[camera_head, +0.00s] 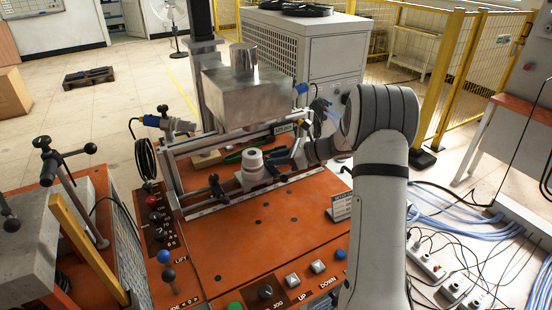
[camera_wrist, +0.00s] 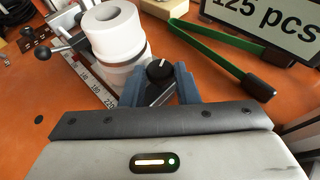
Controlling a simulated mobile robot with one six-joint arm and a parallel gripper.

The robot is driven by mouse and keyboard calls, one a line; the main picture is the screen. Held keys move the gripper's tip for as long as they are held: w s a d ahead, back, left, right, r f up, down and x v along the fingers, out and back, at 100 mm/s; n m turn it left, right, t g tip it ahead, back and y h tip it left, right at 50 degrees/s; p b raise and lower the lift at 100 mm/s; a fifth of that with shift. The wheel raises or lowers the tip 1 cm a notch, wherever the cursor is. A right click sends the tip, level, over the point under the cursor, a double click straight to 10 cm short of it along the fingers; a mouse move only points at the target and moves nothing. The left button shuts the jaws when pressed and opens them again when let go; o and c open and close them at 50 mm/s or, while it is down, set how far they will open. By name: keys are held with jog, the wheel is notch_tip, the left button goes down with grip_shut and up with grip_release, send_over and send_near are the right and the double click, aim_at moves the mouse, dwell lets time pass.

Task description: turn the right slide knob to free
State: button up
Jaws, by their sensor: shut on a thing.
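In the head view my gripper (camera_head: 296,156) reaches in from the right, beside the white cylindrical stack (camera_head: 252,163); I cannot make out the right knob clearly there. Another black knob (camera_head: 216,187), on the left of the slide rail, stands apart from my gripper. The knob's setting label is not readable.
The white stack also shows close behind the knob in the wrist view (camera_wrist: 113,33). A metal heater box (camera_head: 245,95) hangs above. The orange panel's middle (camera_head: 290,235) is clear.

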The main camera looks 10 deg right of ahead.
jog(key=shift+w+r+n+g+y+p, duration=0.1)
jog(key=shift+w+n+g+y+p, duration=0.15)
jog(key=shift+n+g+y+p, duration=0.65)
jog(key=shift+w+n+g+p, duration=0.2)
jog(key=shift+n+g+p, duration=0.2)
jog(key=shift+n+g, duration=1.05)
jog(key=o, duration=0.9)
jog(key=shift+d, duration=0.1)
jog(key=shift+o, duration=0.2)
jog(key=b+v, duration=0.1)
jog(key=v, duration=0.6)
jog(key=shift+d+r, duration=0.1)
jog(key=shift+d, duration=0.25)
